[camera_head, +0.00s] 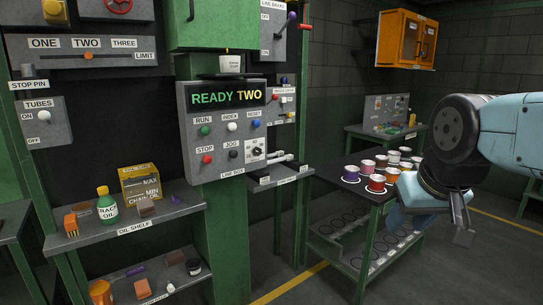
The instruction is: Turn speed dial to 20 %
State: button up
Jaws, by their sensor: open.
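A small dark rotary dial on a white scale plate (255,150) sits at the lower right of the grey line box panel (224,168). It looks like the speed dial, but its markings and pointer setting are too small to read. The panel's display (227,96) reads READY TWO. My gripper (459,230) hangs at the right of the view, pointing down, well to the right of the panel and apart from it. It is open, with nothing seen in it; one finger shows clearly, the other is hard to make out.
A small ledge (283,178) juts out below right. A rack table with several coloured pots (376,183) stands between panel and gripper. The oil shelf (130,229) is lower left.

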aim_at(257, 152)
jog(key=u, duration=0.15)
jog(key=i, duration=0.9)
jog(key=z, duration=0.1)
